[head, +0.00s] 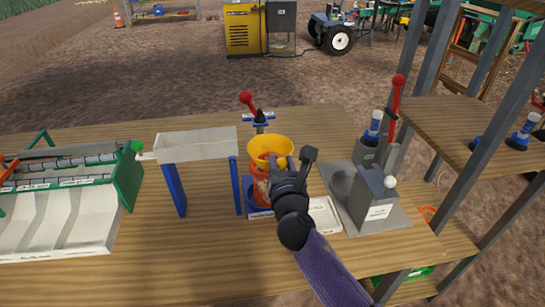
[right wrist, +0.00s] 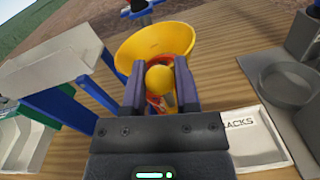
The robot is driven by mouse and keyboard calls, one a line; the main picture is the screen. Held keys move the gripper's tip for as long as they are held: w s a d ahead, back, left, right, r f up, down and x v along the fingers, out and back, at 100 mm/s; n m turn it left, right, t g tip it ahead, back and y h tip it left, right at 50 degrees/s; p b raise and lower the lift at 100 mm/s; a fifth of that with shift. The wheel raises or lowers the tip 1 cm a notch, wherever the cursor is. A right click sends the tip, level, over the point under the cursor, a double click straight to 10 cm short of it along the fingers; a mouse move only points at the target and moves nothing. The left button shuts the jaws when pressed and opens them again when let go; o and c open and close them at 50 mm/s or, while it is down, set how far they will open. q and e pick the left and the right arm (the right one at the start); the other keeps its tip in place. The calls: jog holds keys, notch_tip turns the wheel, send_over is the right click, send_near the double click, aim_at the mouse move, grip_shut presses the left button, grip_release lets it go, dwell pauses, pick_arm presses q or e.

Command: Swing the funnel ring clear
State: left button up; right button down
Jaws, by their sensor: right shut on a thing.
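The yellow funnel ring (head: 268,145) sits over a red-orange bag (head: 261,188) on a blue base. In the right wrist view the funnel (right wrist: 155,42) fills the upper middle, with a round yellow knob (right wrist: 160,79) in front of it. My right gripper (head: 283,167) is at the funnel's near right side, with its fingers (right wrist: 160,85) on both sides of the knob, shut on it. The fingers and palm hide part of the bag and of the knob's mount. My left gripper is not in view.
A grey chute (head: 196,146) on blue legs stands left of the funnel. A red-knobbed lever (head: 247,99) stands behind it. A white tray (head: 324,216) lies to the right, beside a grey sealing device (head: 372,198). Open wood lies in front.

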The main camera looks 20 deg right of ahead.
pick_arm(q)
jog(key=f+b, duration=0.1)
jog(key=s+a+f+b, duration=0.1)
jog(key=b, duration=0.1)
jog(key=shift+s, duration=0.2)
pick_arm(e)
jog(key=w+d+n+y, duration=0.1)
jog(key=d+n+y, duration=0.5)
jog(key=d+y, duration=0.2)
jog(key=shift+w+d+y, duration=0.25)
jog(key=shift+d+y, duration=0.05)
jog(key=shift+y, duration=0.4)
jog(key=shift+c, duration=2)
grip_release()
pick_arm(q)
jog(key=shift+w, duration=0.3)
